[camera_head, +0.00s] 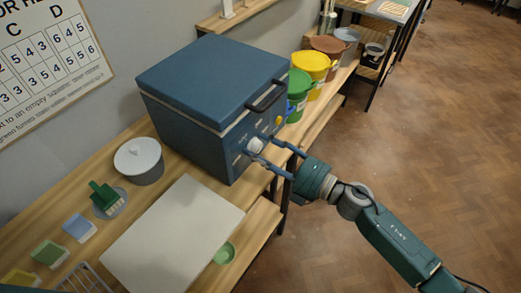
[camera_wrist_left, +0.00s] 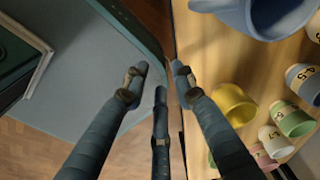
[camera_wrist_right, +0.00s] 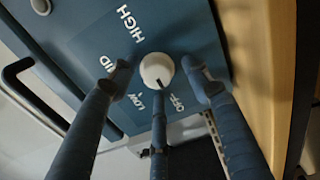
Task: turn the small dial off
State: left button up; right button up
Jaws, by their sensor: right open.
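A blue box-shaped kiln (camera_head: 205,85) stands on the wooden bench with controls on its front. A round white dial (camera_head: 255,145) sits low on that front. In the right wrist view the white dial (camera_wrist_right: 157,69) is ringed by HIGH, MID, LOW and OFF. Its dark pointer mark aims down, between LOW and OFF. My right gripper (camera_head: 271,149) is open at the dial, its fingers on either side; whether they touch it is unclear. A second pale knob (camera_wrist_right: 41,5) shows partly at the upper left. My left gripper (camera_wrist_left: 157,80) is open and empty, outside the head view.
Green (camera_head: 298,95), yellow (camera_head: 312,70) and brown (camera_head: 327,47) buckets stand right of the kiln. A lidded grey pot (camera_head: 140,160) and a white board (camera_head: 175,235) are on the near bench. A yellow cup (camera_wrist_left: 234,104) is beside my left fingers.

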jog(key=shift+s+d+f, duration=0.1)
jog(key=shift+s+d, duration=0.1)
jog(key=shift+d, duration=0.35)
jog(key=v, duration=1.1)
jog(key=shift+a, duration=0.1)
